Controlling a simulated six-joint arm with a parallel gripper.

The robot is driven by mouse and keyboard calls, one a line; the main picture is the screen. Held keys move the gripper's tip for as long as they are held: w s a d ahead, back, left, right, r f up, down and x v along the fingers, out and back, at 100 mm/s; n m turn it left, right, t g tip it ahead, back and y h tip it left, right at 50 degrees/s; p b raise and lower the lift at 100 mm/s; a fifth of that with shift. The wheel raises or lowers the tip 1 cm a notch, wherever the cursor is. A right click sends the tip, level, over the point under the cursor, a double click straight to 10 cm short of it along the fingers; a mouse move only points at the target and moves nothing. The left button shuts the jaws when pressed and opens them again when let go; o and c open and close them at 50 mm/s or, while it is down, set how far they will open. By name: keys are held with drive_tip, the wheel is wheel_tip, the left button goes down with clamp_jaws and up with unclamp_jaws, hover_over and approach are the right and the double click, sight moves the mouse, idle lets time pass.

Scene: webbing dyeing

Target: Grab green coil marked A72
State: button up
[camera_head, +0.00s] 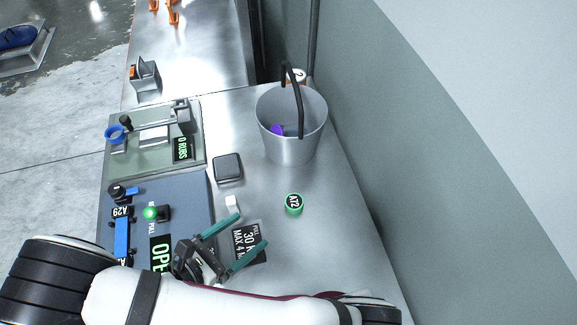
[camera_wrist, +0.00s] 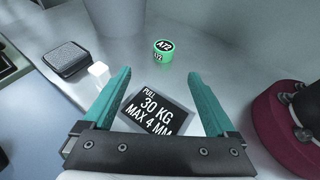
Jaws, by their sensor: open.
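The green coil (camera_head: 294,203) is a small round piece with a black label reading A72 on top. It stands upright on the metal table, below the bucket in the head view. In the wrist view the green coil (camera_wrist: 162,51) is ahead of the fingers, near the middle top. My gripper (camera_head: 254,230) has teal fingers spread apart with nothing between them. In the wrist view my gripper (camera_wrist: 163,88) points toward the coil and is apart from it, above a dark label plate.
The metal bucket (camera_head: 289,140) with a dark handle stands behind the coil. The dark label plate (camera_head: 247,242), white cube (camera_head: 233,203) and dark square box (camera_head: 228,168) lie to its left. Blue fixture (camera_head: 190,200) and green fixture (camera_head: 160,165) fill the left side. The wall (camera_head: 400,150) borders the right.

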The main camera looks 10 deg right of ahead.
sight(288, 207)
drive_tip(key=x, duration=0.9)
drive_tip(key=s+x, duration=0.1)
drive_tip(key=x, duration=0.4)
drive_tip(key=shift+w+d+f, duration=0.15)
drive_tip(key=shift+d+f, duration=0.15)
drive_tip(key=shift+d, duration=0.15)
drive_tip(key=c, duration=1.4)
